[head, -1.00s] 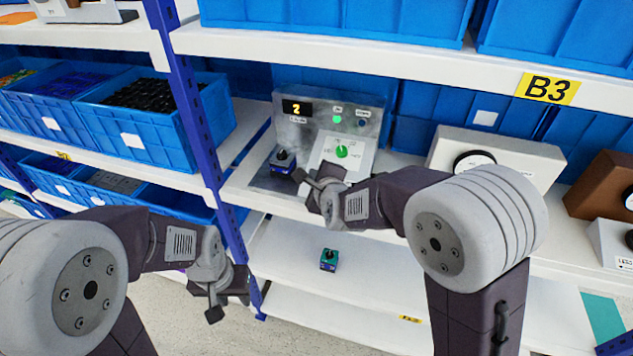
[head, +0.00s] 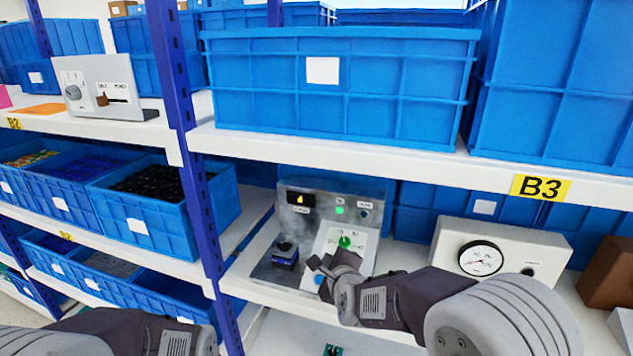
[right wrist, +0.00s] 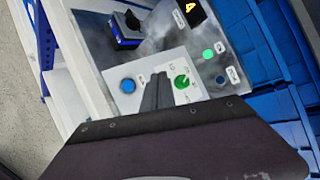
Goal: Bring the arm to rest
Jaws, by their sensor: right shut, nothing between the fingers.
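The rotary switch is a green knob (head: 345,242) on a white plate of a grey metal control panel (head: 325,197) on the shelf. It also shows in the right wrist view (right wrist: 182,82), just right of my fingers. A small display (head: 300,198) on the panel shows an orange digit, and a green lamp (head: 340,211) is lit beside it. My right gripper (head: 318,265) is shut and empty in front of the white plate, just below and left of the knob. In the right wrist view its fingers (right wrist: 157,88) are together. My left arm shows at the bottom left, its gripper out of the frame.
A white box with a round gauge (head: 481,258) is to the right. The blue shelf upright (head: 180,110) and the shelf above (head: 400,165) bound the space. Blue bins (head: 150,210) fill the left shelves.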

